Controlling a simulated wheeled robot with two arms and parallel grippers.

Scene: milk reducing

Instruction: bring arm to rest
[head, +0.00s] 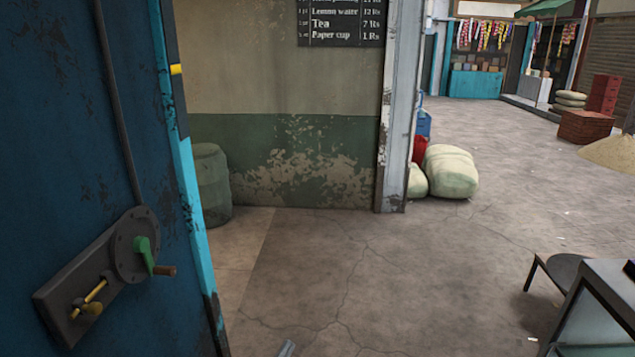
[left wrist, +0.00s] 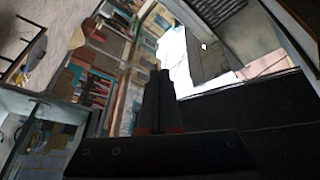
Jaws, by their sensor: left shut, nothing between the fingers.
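My left gripper (left wrist: 160,76) shows in the left wrist view, with its two dark fingers together and nothing between them. The fingers point up the picture toward a tilted view of the street. In the head view only a small grey tip (head: 287,348), which looks like part of my left gripper, shows at the bottom edge over the floor. My right gripper is in neither view.
A blue metal door (head: 75,150) with a crank lock (head: 135,250) stands close on the left. A green barrel (head: 211,185) and pale sacks (head: 451,172) stand farther back. A stool (head: 562,272) and a counter (head: 600,300) are at lower right. The middle floor is clear.

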